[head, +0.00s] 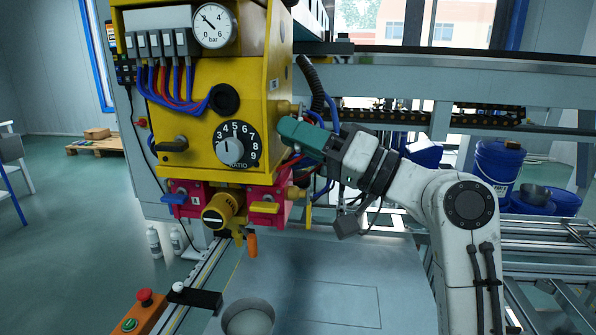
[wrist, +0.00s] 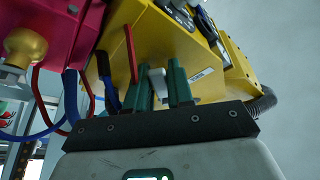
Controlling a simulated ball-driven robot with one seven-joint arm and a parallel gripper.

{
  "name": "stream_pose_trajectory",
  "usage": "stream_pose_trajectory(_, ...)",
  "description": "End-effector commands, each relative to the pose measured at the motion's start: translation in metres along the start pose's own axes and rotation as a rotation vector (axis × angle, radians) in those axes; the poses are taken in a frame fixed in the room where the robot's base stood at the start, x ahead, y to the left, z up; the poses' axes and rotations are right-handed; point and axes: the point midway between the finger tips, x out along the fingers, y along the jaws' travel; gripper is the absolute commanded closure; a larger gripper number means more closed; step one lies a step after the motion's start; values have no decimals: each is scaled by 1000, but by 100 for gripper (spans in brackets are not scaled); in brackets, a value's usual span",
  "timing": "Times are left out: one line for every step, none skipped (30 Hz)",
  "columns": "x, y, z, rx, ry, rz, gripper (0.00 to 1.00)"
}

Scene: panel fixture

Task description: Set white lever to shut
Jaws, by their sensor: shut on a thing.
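The white lever (wrist: 157,82) shows in the wrist view between the two green fingers of my gripper (wrist: 163,78), against the side of the yellow box (wrist: 190,66). My gripper is shut on it. In the head view my gripper (head: 290,128) is at the right side of the yellow box (head: 200,105), and its green fingers hide the lever there. Whether the lever stands at open or shut cannot be read.
Blue hoses (wrist: 45,132) and a pink valve block (head: 270,205) with a brass knob are nearby. A black dial (head: 236,145), gauge (head: 213,26) and black handle (head: 172,146) are on the front.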

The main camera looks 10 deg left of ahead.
Motion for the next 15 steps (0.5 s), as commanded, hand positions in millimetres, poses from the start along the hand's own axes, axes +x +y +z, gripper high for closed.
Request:
stream_pose_trajectory(-3, 10, 8, -36, -1, -14, 100)
stream_pose_trajectory(-3, 11, 7, -59, -1, -24, 100)
stream_pose_trajectory(-3, 12, 7, -90, -1, -36, 100)
stream_pose_trajectory(-3, 13, 7, -113, -1, -46, 100)
stream_pose_trajectory(-3, 15, 7, -134, -1, -55, 100)
stream_pose_trajectory(-3, 16, 6, -166, -1, -68, 100)
stream_pose_trajectory(-3, 17, 6, -188, -2, -78, 100)
stream_pose_trajectory(-2, 18, 6, -211, -2, -87, 100)
stream_pose_trajectory(-2, 19, 6, -242, -2, -100, 100)
stream_pose_trajectory(-2, 20, 5, -265, -1, -110, 100)
stream_pose_trajectory(-2, 21, 4, -287, -1, -119, 100)
stream_pose_trajectory(-1, 22, 4, -318, -1, -132, 100)
stream_pose_trajectory(-1, 23, 3, -341, -2, -141, 100)
stream_pose_trajectory(-1, 24, 3, -362, -2, -151, 100)
stream_pose_trajectory(0, 24, 2, -393, -2, -163, 100)
